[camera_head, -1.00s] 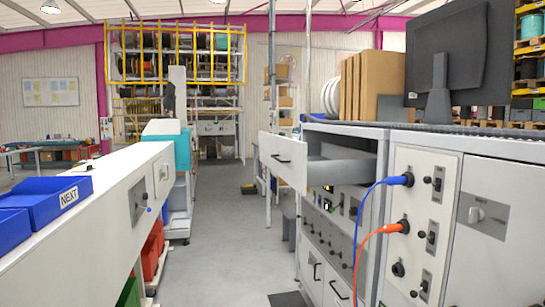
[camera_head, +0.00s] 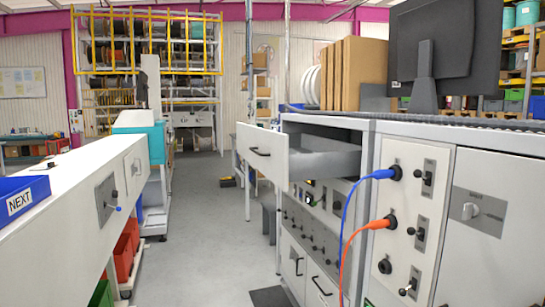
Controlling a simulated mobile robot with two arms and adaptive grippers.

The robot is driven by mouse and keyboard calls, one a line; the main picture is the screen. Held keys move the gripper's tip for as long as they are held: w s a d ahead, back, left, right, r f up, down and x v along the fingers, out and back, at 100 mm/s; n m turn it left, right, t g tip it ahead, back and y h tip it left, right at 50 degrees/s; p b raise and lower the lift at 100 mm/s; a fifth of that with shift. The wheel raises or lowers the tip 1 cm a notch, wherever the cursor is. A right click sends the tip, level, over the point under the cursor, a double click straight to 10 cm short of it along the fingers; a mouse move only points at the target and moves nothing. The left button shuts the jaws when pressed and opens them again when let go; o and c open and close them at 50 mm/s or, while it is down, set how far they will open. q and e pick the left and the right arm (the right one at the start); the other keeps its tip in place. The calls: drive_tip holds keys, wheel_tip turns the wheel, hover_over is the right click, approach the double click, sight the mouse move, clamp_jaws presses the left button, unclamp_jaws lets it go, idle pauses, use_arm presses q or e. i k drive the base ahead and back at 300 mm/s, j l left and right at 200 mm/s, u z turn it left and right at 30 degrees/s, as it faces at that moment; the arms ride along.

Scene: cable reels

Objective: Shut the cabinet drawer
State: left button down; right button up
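The cabinet drawer (camera_head: 262,153) is pulled out of the grey cabinet (camera_head: 367,129) on the right. Its white front faces left and carries a dark bar handle (camera_head: 260,152). The grey inside of the drawer (camera_head: 322,155) shows from above, and I see nothing in it. Neither of my grippers is in view.
A blue cable (camera_head: 347,211) and an orange cable (camera_head: 350,250) hang from the cabinet's front. A monitor (camera_head: 440,45) and cardboard sheets (camera_head: 355,73) stand on top. A white bench (camera_head: 70,205) with a blue bin (camera_head: 22,199) lies left. The grey floor aisle (camera_head: 205,210) between is free.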

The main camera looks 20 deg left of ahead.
sight(284, 158)
drive_tip(key=i+j+z, duration=0.1)
drive_tip(key=i+j, duration=0.15)
drive_tip(key=i+j+z, duration=0.1)
drive_tip(key=i+j, duration=0.15)
drive_tip(key=j, duration=0.15)
drive_tip(key=i+j+z, duration=0.25)
drive_tip(key=i+j, duration=0.15)
drive_tip(key=j, duration=0.3)
drive_tip(key=i+j+z, duration=0.1)
drive_tip(key=j, duration=0.25)
drive_tip(key=i, duration=0.1)
